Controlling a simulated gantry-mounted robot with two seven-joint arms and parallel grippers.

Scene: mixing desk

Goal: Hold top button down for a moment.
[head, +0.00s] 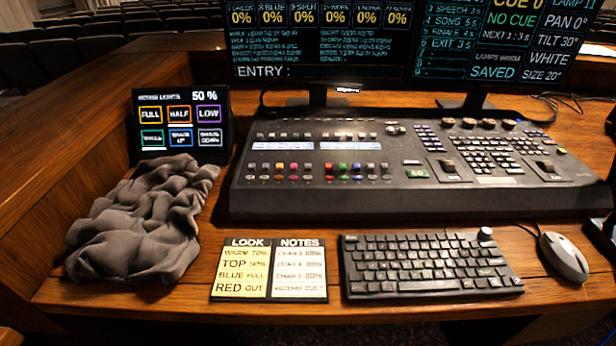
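The black lighting desk (300,205) stands in the middle right of the table in the head view. On its left part are rows of small buttons and coloured caps (343,169), with two pale label strips (290,146) above them. The lettering there is too small to read, so I cannot tell which button is the top button. A green-lit button (416,174) sits near the desk's middle. The note card (240,265) in front lists "TOP 50%". Neither of my grippers is in view.
A crumpled grey cloth (140,225) lies at the left, below a small touch panel (181,122) showing "50 %". A keyboard (430,265) and mouse (564,257) lie in front of the desk. Two monitors (320,75) stand behind. A dark object is cut off at the right edge.

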